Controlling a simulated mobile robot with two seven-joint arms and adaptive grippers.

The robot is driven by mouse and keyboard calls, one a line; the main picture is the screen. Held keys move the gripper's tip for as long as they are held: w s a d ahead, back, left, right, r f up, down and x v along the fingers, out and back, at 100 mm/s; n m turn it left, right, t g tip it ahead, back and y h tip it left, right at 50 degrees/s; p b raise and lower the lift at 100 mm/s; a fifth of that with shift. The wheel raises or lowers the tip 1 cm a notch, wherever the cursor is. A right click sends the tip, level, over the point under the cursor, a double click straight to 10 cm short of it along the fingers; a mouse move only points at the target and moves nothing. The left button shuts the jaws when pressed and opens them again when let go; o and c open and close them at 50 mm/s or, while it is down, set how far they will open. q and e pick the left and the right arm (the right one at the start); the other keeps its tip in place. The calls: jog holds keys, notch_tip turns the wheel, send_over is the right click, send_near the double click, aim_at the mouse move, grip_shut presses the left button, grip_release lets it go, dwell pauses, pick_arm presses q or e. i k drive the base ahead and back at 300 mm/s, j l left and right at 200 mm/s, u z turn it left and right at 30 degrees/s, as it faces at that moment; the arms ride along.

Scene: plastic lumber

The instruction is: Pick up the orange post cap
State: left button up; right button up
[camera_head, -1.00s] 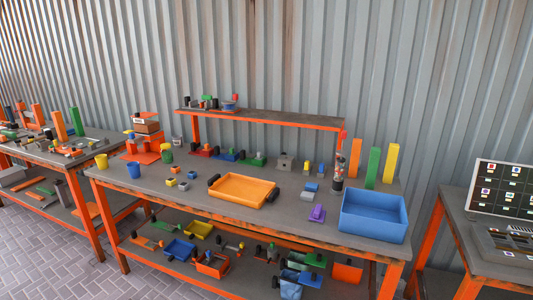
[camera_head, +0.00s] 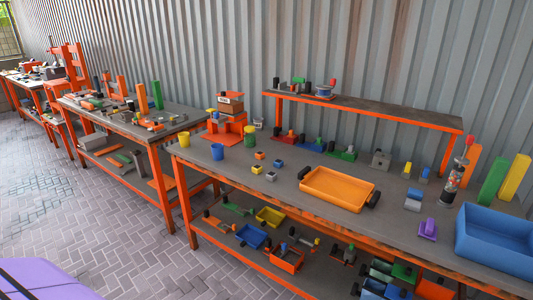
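A small orange block (camera_head: 260,155), which looks like the orange post cap, sits on the grey top of the middle workbench (camera_head: 228,167). It stands left of the orange tray and right of the green cup. Small yellow (camera_head: 257,170), blue (camera_head: 279,163) and grey (camera_head: 271,176) blocks of similar size stand close to it. It is too small to make out its exact shape. Neither of my grippers is in view.
The orange tray (camera_head: 337,188) lies near the bench's front edge; a blue bin (camera_head: 497,238) stands at the right. Green (camera_head: 250,137), blue (camera_head: 217,152) and yellow (camera_head: 184,139) cups stand at the left. A raised shelf (camera_head: 365,108) spans the back.

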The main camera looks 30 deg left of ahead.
aim_at(260, 155)
jog(key=j+z, duration=0.2)
jog(key=j, duration=0.45)
jog(key=i+j+z, duration=0.2)
jog(key=j, duration=0.4)
jog(key=k+j+z, duration=0.1)
jog(key=j+z, duration=0.15)
jog(key=j, duration=0.4)
jog(key=k+j+z, duration=0.2)
jog(key=j, duration=0.4)
jog(key=j+z, duration=0.2)
jog(key=j, duration=0.45)
